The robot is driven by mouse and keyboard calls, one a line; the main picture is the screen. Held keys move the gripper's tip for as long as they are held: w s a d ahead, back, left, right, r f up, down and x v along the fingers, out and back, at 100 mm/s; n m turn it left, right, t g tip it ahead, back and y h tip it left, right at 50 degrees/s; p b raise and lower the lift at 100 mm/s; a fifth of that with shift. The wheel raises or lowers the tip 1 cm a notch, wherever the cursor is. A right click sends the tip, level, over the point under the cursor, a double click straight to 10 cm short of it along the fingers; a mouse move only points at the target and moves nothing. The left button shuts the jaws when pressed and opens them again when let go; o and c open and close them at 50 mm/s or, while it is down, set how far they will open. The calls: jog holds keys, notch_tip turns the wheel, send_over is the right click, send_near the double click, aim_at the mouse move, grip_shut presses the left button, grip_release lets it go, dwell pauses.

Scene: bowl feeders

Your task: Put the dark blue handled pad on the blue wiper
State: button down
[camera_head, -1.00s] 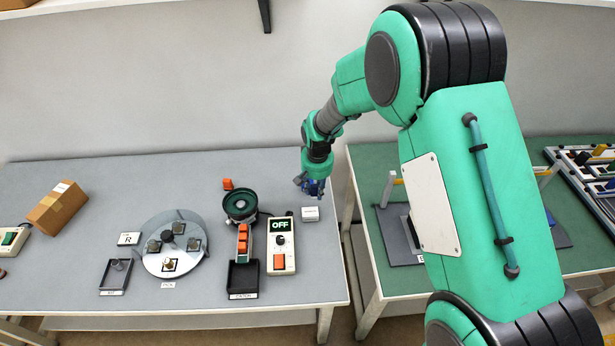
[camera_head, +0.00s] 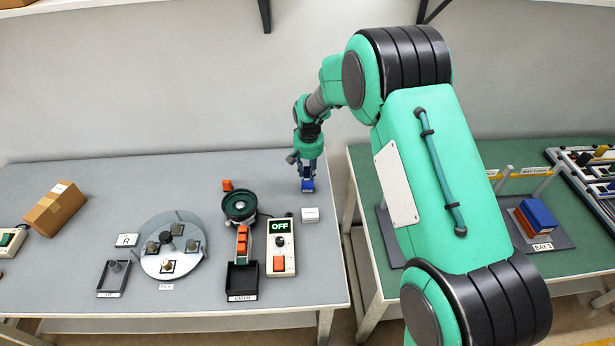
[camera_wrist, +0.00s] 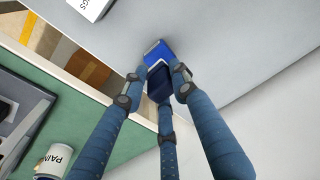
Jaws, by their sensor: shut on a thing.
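My gripper (camera_head: 307,175) points down over the back right of the grey table. Its blue fingers, also in the wrist view (camera_wrist: 158,82), are shut around the dark blue handled pad (camera_wrist: 158,90), which is partly hidden between them. The brighter blue wiper (camera_wrist: 157,52), with a pale front edge, shows just beyond the pad in the wrist view. In the head view the wiper (camera_head: 308,186) is a small blue block at the fingertips. I cannot tell whether the pad touches the wiper.
A small white labelled box (camera_head: 310,215) stands close in front of the gripper. The green bowl feeder (camera_head: 239,205) and the OFF control box (camera_head: 281,248) are to the left. A gap separates the grey table from the green table (camera_head: 372,240). Grey table behind the gripper is clear.

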aim_at(308, 175)
jog(key=shift+w, duration=0.1)
jog(key=shift+w, duration=0.25)
jog(key=shift+w+f+b, duration=0.1)
jog(key=shift+f+b, duration=0.4)
jog(key=shift+f, duration=1.3)
jog(key=shift+f, duration=0.1)
jog(key=c, duration=1.4)
grip_release()
jog(key=shift+o, duration=0.2)
jog(key=r, duration=0.4)
jog(key=s+r+p, duration=0.1)
jog(key=r, duration=0.2)
jog(key=r+p, duration=0.1)
jog(key=r, duration=0.3)
jog(key=shift+s+a+r, duration=0.1)
jog(key=shift+s+r, duration=0.05)
jog(key=shift+r, duration=0.4)
